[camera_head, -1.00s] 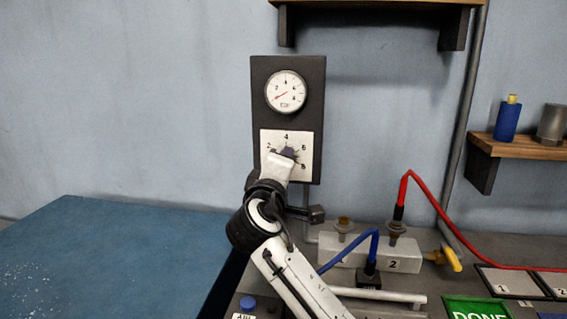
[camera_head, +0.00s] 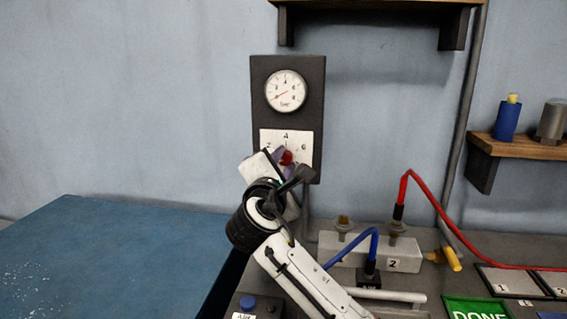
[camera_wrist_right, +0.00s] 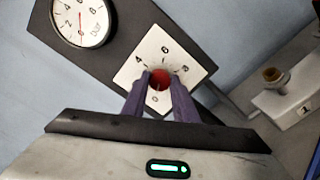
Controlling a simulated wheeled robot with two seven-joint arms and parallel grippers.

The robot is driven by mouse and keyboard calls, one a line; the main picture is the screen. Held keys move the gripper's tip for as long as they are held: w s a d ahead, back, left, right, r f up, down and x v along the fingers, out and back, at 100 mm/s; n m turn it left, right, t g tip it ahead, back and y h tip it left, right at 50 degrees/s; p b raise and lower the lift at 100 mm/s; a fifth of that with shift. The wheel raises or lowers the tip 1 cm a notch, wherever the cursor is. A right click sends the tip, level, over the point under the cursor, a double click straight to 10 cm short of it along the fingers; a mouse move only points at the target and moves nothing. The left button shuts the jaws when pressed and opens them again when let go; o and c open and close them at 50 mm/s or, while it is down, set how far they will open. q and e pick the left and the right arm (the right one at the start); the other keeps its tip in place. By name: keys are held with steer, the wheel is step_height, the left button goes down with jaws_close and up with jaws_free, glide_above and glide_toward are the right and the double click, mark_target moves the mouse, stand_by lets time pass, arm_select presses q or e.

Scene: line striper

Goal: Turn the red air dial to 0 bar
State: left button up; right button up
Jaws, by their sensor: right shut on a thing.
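The red air dial (camera_head: 286,157) sits on a white scale plate (camera_head: 305,140) on the dark wall panel (camera_head: 316,100). It also shows as a round red knob in the right wrist view (camera_wrist_right: 159,79), with scale numbers 4, 6, 8 and 0 around it. My right gripper (camera_wrist_right: 159,90) is shut on the dial, one purple finger on each side. In the head view the right gripper (camera_head: 281,160) hides the lower part of the plate. The pressure gauge (camera_head: 286,91) above has a red needle pointing to the lower left, near the low end. My left gripper is not in view.
A grey manifold block (camera_head: 375,252) with a red hose (camera_head: 421,184) and a blue hose (camera_head: 352,249) stands to the right of my arm. A green DONE button (camera_head: 477,308) is at the lower right. A blue table (camera_head: 110,260) lies left.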

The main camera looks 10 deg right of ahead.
steer(key=shift+n, duration=0.7)
steer(key=o, duration=1.1)
steer(key=shift+c, duration=0.2)
steer(key=shift+a, duration=0.1)
steer(key=b+v, duration=0.1)
steer(key=v, duration=0.9)
steer(key=shift+b, duration=0.35)
steer(key=shift+s, duration=0.15)
